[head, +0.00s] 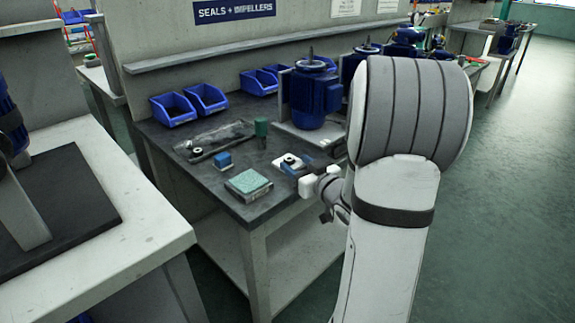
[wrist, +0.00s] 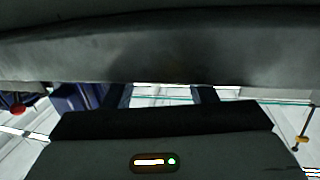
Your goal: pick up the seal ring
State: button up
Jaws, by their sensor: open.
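The seal ring cannot be made out in the wrist view.
A green-topped block (head: 248,184), a small blue block (head: 223,160) and a green-capped item (head: 261,127) stand nearby. Blue bins (head: 172,109) and a blue motor (head: 312,95) line the back. A broad dark grey surface (wrist: 160,45) fills the wrist view's top.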

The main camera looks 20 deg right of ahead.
jog(key=shift+w+a+f, duration=0.1)
jog(key=shift+w+a, duration=0.1)
jog(key=shift+w, duration=0.75)
jog(key=c, duration=1)
jog(key=shift+c, duration=0.2)
